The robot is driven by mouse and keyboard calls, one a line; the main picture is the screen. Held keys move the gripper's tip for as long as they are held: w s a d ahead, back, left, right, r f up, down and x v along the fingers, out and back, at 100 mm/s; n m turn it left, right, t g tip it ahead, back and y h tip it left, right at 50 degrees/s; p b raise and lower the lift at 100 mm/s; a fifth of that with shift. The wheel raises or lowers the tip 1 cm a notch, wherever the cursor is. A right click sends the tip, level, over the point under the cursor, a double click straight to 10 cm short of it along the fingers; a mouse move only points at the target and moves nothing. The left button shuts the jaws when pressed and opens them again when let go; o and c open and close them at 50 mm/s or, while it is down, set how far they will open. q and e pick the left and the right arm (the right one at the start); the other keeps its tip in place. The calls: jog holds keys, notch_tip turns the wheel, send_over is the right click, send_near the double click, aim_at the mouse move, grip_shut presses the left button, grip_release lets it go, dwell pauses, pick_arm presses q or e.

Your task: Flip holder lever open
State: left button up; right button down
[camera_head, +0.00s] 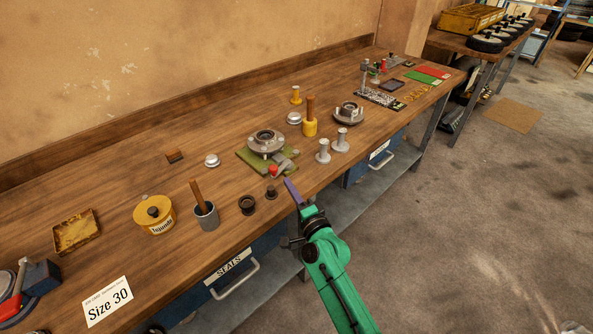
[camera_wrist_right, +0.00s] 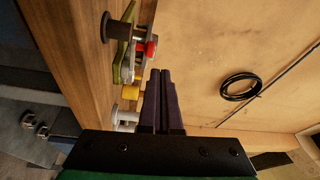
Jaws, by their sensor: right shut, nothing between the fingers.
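The holder (camera_head: 247,159) is a green plate near the front edge of the bench, with a round metal hub (camera_head: 265,142) on it. A grey lever part with a red knob (camera_head: 273,170) sits at its front side. In the right wrist view the red knob (camera_wrist_right: 150,48) and green plate (camera_wrist_right: 121,62) show just beyond the fingers. My right gripper (camera_head: 289,184) has dark purple fingers, shut and empty, just in front of and right of the red knob. I cannot tell whether it touches the lever. My left gripper is out of view.
A grey cup (camera_head: 206,216) and a yellow tin (camera_head: 154,214) are farther left. Two grey metal posts (camera_head: 323,152) and a yellow cup (camera_head: 310,126) stand to the right. A blue SEALS drawer (camera_head: 229,265) is below the bench edge.

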jog(key=s+d+f+n+g+h, duration=0.1)
jog(key=s+d+f+n+g, duration=0.3)
jog(key=s, duration=0.3)
jog(key=s+d+f+n+g, duration=0.2)
jog(key=s+f+n+g, duration=0.15)
jog(key=s+n, duration=0.25)
jog(key=s+d+n+g+h, duration=0.3)
jog(key=s+d+g+h, duration=0.35)
jog(key=s+d, duration=0.75)
jog(key=s+d+f, duration=0.1)
jog(key=s+f, duration=0.1)
jog(key=f, duration=1)
jog(key=s+d+f, duration=0.1)
jog(key=s+f, duration=0.1)
jog(key=f, duration=1.1)
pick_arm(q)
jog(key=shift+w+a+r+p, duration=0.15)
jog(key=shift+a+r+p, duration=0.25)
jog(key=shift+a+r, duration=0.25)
pick_arm(e)
jog(key=s+d+f+g, duration=0.2)
jog(key=s+d+f, duration=0.1)
jog(key=s+f, duration=0.9)
jog(key=s, duration=0.3)
jog(key=shift+n, duration=0.4)
